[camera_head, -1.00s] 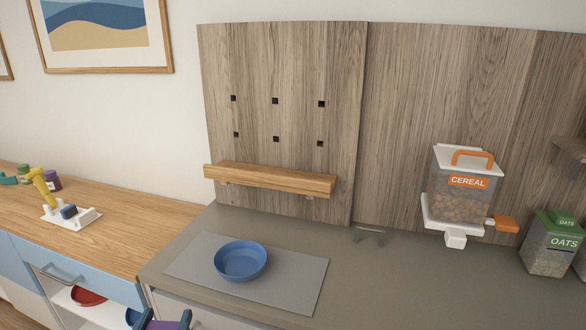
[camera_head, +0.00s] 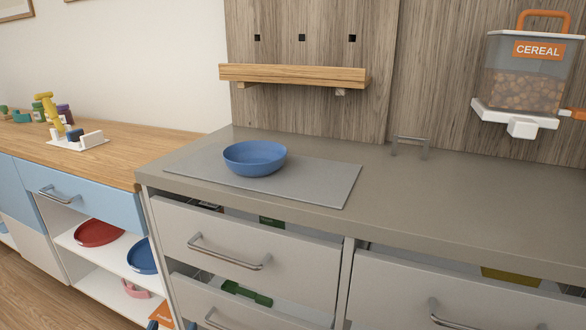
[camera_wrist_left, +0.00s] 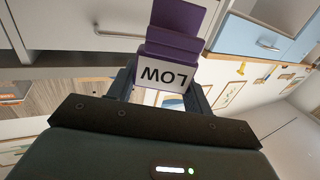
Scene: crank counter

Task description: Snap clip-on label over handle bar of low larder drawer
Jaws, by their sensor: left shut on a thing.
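My left gripper (camera_wrist_left: 163,92) is shut on the purple clip-on label (camera_wrist_left: 178,45) in the left wrist view. The label's white face reads "LOW" and appears upside down. A white drawer front with a bar handle (camera_wrist_left: 118,36) shows beyond it; the label looks apart from this bar. In the head view, the grey counter has an upper drawer with a bar handle (camera_head: 229,254) and a lower drawer whose handle (camera_head: 214,320) is cut by the bottom edge. Which is the low larder drawer I cannot tell. My right gripper is not in view.
A blue bowl (camera_head: 254,158) stands on a grey mat (camera_head: 320,183) on the counter. A cereal dispenser (camera_head: 525,80) hangs at the right. Open shelves at the left hold a red dish (camera_head: 98,232) and a blue dish (camera_head: 143,256). Floor shows at lower left.

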